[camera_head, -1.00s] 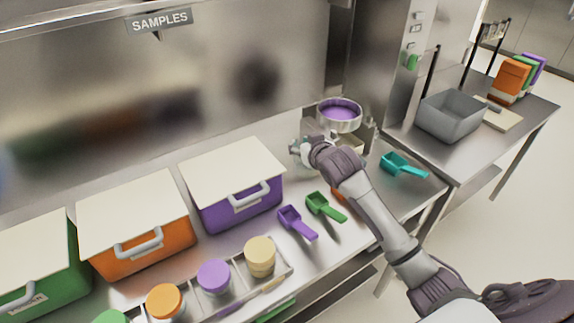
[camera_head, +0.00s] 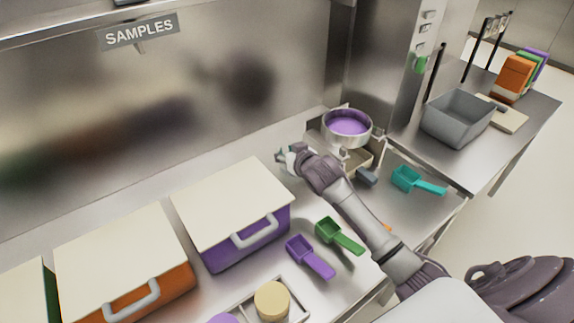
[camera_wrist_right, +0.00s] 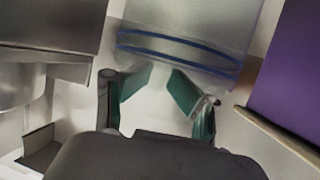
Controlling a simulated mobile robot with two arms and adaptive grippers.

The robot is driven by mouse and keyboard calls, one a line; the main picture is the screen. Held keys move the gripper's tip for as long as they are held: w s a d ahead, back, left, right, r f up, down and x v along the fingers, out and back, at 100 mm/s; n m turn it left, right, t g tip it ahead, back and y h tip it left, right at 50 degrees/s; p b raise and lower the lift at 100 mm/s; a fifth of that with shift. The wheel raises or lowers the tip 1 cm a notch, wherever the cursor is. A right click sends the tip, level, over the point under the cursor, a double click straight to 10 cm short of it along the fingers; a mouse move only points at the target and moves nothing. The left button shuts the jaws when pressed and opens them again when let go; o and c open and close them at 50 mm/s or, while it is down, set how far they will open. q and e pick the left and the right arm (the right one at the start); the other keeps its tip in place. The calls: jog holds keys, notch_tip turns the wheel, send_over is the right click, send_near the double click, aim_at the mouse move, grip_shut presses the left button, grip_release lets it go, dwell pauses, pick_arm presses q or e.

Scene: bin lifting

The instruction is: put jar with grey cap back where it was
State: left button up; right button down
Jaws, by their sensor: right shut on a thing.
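My right gripper (camera_head: 284,156) reaches toward the back wall, between the purple bin (camera_head: 235,240) and the scale-like device with a metal pan. In the right wrist view its green fingertips (camera_wrist_right: 160,88) are shut on a clear jar (camera_wrist_right: 185,48) with blue lines around it. The jar's cap is out of that view, so its colour cannot be told. In the head view the jar is mostly hidden by my gripper. Whether it touches the counter cannot be told. My left gripper is not in view.
A metal pan with purple content (camera_head: 348,125) stands right of the gripper. A green scoop (camera_head: 338,234), a purple scoop (camera_head: 308,256) and a teal scoop (camera_head: 415,180) lie on the counter. A jar with a yellow cap (camera_head: 271,299) sits in a front rack. An orange bin (camera_head: 150,300) stands left.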

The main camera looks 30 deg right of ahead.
jog(key=f, duration=0.4)
jog(key=shift+w+f, duration=0.15)
jog(key=shift+w, duration=0.05)
jog(key=shift+f, duration=0.3)
jog(key=shift+s, duration=0.1)
jog(key=shift+f, duration=0.15)
jog(key=c, duration=0.8)
grip_release()
jog(key=shift+c, duration=0.2)
jog(key=o, duration=0.5)
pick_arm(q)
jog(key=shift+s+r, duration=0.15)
